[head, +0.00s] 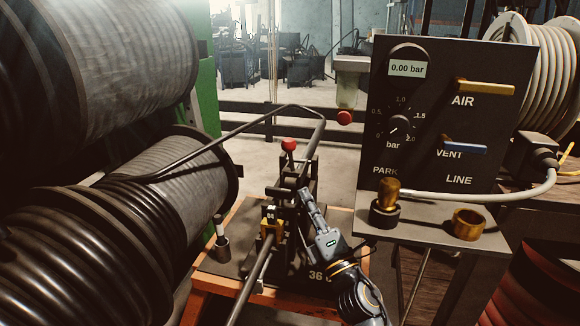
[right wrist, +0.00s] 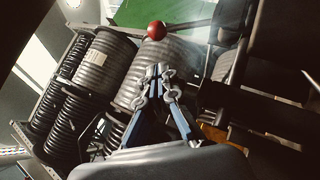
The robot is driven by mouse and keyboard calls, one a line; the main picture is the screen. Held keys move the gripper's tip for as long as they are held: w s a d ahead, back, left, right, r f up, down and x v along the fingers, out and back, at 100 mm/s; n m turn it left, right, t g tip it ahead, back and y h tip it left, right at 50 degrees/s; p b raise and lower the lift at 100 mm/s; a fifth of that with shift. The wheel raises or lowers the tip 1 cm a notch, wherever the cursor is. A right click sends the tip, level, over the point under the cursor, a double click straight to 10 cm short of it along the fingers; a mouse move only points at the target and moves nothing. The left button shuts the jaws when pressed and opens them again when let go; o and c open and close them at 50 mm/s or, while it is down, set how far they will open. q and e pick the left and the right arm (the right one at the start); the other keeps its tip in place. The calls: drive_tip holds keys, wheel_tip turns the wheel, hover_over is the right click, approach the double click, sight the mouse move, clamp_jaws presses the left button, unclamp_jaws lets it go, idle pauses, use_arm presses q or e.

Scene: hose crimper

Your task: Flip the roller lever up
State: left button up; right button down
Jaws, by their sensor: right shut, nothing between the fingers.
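A dark bench device (head: 285,215) stands on the wooden-edged table, with a red ball knob (head: 289,145) on a short dark stem at its top. This looks like the roller lever; how far it is tilted is hard to tell. My right gripper (head: 305,193) is shut and empty, just below and right of the knob, close against the device's right side. In the right wrist view the shut fingertips (right wrist: 158,70) lie below the red knob (right wrist: 157,30), apart from it in the picture. My left gripper is not in view.
A control panel (head: 455,110) reading 0.00 bar stands at right, with a brass fitting (head: 389,190) and brass ring (head: 467,224) on its shelf. Large hose reels (head: 190,185) crowd the left. A black hose (head: 250,124) arches over behind the device. Another red ball (head: 344,117) hangs beside the panel.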

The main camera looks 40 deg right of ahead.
sight(287, 149)
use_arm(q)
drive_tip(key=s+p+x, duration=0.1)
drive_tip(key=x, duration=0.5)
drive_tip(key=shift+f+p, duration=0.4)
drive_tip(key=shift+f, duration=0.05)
use_arm(e)
drive_tip(key=x, duration=1)
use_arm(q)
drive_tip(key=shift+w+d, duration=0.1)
use_arm(e)
drive_tip(key=shift+w+d+r+p, duration=0.15)
drive_tip(key=shift+r+p, duration=0.25)
drive_tip(key=shift+w+d+r+p, duration=0.15)
drive_tip(key=shift+r+p, duration=0.25)
drive_tip(key=shift+r, duration=0.05)
drive_tip(key=shift+d+r, duration=0.1)
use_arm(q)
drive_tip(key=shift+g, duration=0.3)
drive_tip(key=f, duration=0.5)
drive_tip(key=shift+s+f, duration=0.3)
